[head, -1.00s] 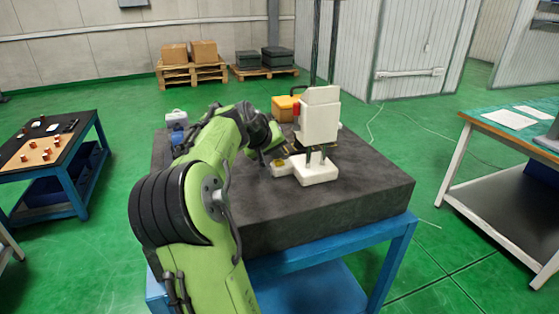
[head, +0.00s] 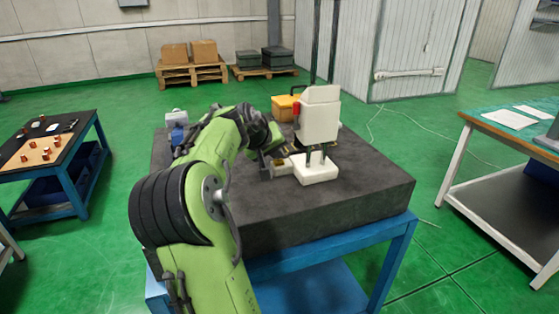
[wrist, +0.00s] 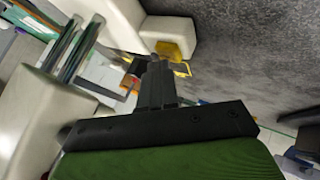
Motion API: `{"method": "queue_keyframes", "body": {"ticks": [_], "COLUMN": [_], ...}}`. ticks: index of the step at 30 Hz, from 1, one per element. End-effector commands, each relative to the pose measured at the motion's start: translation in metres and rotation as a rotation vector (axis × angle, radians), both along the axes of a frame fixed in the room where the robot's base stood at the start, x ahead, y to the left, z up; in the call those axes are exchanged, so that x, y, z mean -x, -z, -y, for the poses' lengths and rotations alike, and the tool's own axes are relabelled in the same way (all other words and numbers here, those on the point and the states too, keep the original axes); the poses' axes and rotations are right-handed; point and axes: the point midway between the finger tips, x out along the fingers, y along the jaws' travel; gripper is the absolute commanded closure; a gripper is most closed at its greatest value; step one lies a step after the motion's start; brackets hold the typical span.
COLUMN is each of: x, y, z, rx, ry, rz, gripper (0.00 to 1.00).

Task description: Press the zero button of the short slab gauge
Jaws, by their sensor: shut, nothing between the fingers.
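A cream gauge stands upright on the dark slab (head: 370,190). It has a thick upper body (head: 319,115), two metal posts and a cream foot (head: 316,172). In the wrist view its posts (wrist: 75,50) are at upper left. A cream block juts from the foot with a yellow button (wrist: 172,48) at its end. My gripper (wrist: 158,62) is shut and empty, its fingertips right at the yellow button in that view. I cannot tell whether they touch it. In the head view my gripper (head: 265,172) is at the foot's left, and the button is largely hidden.
A yellow case (head: 283,107) stands behind the gauge, with a red part beside the upper body. A small blue and white object (head: 177,125) is at the slab's back left. The slab's right and front are clear. Side tables stand left (head: 75,145) and right (head: 500,190).

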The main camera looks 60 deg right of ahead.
Motion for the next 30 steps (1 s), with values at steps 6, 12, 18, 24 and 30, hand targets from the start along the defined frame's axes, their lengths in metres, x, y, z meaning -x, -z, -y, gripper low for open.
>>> {"method": "queue_keyframes", "body": {"ticks": [6, 12, 18, 24, 30], "x": [0.0, 0.0, 0.0, 0.0, 0.0], "y": [0.004, 0.003, -0.006, -0.004, -0.023], "z": [0.0, 0.0, 0.0, 0.0, 0.0], "rx": [0.0, -0.001, -0.001, -0.001, -0.001], "ry": [0.001, 0.001, 0.001, 0.001, -0.001], "rz": [-0.001, -0.001, -0.001, 0.0, 0.001], "gripper": [1.0, 1.0, 1.0, 1.0, 1.0]}}
